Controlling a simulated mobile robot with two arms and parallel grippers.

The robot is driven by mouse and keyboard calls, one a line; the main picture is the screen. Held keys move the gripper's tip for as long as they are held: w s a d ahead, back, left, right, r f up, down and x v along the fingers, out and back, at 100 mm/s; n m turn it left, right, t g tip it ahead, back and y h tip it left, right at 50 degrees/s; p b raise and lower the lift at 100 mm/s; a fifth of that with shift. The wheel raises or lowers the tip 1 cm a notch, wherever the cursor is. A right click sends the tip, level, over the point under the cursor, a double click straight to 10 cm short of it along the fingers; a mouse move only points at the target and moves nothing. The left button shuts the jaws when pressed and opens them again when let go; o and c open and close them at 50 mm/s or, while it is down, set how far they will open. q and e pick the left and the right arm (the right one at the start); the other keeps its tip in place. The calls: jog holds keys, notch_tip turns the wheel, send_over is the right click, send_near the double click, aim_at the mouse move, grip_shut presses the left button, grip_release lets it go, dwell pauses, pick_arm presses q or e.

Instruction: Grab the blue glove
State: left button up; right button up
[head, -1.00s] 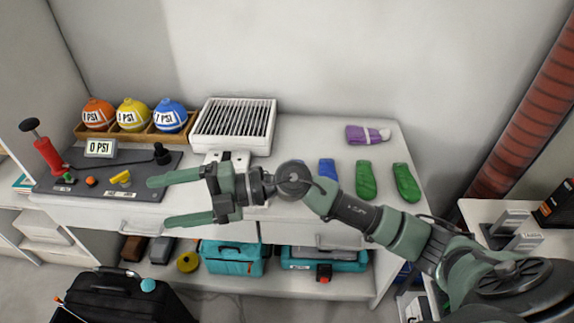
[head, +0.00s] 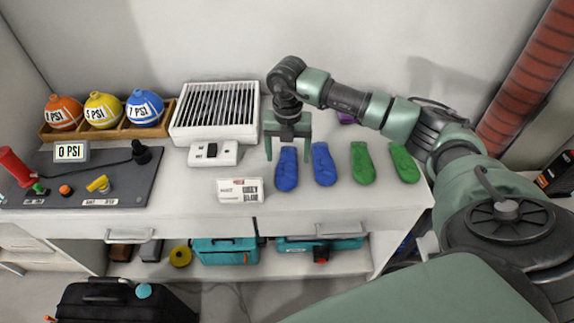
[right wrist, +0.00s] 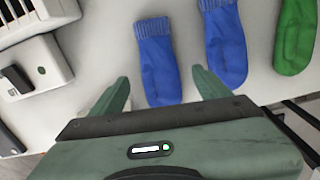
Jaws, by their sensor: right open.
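Two blue gloves lie flat side by side on the white table: the left blue glove (head: 286,172) and the right blue glove (head: 324,166). My right gripper (head: 288,153) points down with its jaws open at the far end of the left blue glove, one finger to each side of it in the head view. In the right wrist view the left blue glove (right wrist: 158,62) lies between the open fingers, with the right blue glove (right wrist: 226,45) beside it. Nothing is held. Whether the fingers touch the table is unclear. My left gripper is not in view.
Two green gloves (head: 362,164) lie to the right. A purple glove (head: 346,117) is mostly hidden behind my arm. A white vented box (head: 215,138), a switch box (head: 213,154) and a label card (head: 240,191) are to the left. Balls (head: 145,109) stand in a wooden rack.

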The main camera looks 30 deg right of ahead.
aim_at(287, 163)
notch_tip(287, 163, down, 4)
jog(key=shift+f, duration=0.1)
jog(key=c, duration=1.4)
jog(key=shift+c, duration=0.4)
jog(key=shift+r, duration=0.25)
